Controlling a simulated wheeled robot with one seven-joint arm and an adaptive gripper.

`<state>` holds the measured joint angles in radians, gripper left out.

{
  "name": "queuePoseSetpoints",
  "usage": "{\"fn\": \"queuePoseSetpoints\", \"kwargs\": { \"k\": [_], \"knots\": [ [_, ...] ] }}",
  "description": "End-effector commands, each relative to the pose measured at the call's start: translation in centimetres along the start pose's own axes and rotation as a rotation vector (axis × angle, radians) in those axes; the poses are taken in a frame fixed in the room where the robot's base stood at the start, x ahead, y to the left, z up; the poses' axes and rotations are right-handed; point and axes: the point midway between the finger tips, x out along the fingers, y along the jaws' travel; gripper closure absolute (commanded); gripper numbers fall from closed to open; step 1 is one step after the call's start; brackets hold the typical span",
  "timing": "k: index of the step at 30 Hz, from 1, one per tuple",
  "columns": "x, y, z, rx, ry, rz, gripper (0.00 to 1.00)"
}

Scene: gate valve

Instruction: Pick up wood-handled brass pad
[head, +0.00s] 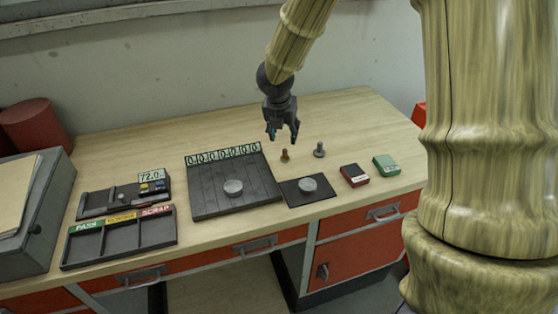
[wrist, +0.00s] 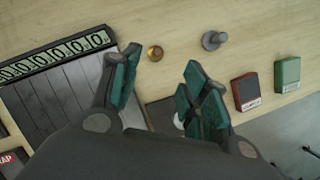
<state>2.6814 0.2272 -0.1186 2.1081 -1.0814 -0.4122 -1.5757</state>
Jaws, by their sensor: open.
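The wood-handled brass pad (head: 285,155) is a small brown and brass piece standing on the bench, behind the dark square mat. In the wrist view the brass pad (wrist: 155,53) is a small round shape just beyond the gap between my fingertips, nearer the left finger. My gripper (head: 283,137) is open and empty, pointing down above the pad and apart from it. Its two teal-lined fingers (wrist: 162,64) are spread in the wrist view.
A grey knobbed piece (head: 319,150) stands right of the pad. A red box (head: 354,175) and a green box (head: 386,165) lie farther right. A dark mat (head: 295,197) bears a pale disc. A grooved board (head: 210,192) with a number strip lies left. Bare bench surrounds the pad.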

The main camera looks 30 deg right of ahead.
Motion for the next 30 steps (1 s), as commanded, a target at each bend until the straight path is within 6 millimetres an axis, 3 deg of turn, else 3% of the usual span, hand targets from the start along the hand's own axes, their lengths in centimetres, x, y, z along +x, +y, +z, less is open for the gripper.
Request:
{"fn": "queuePoseSetpoints", "kwargs": {
  "k": [7, 18, 30],
  "knots": [
    [1.5, 0.7, -0.5, -0.009, 0.000, 0.003, 0.55],
    [5.5, 0.8, -0.5, -0.010, 0.000, 0.003, 0.55],
    [7.5, 0.6, -0.5, -0.009, 0.001, 0.001, 0.55]
  ]
}}
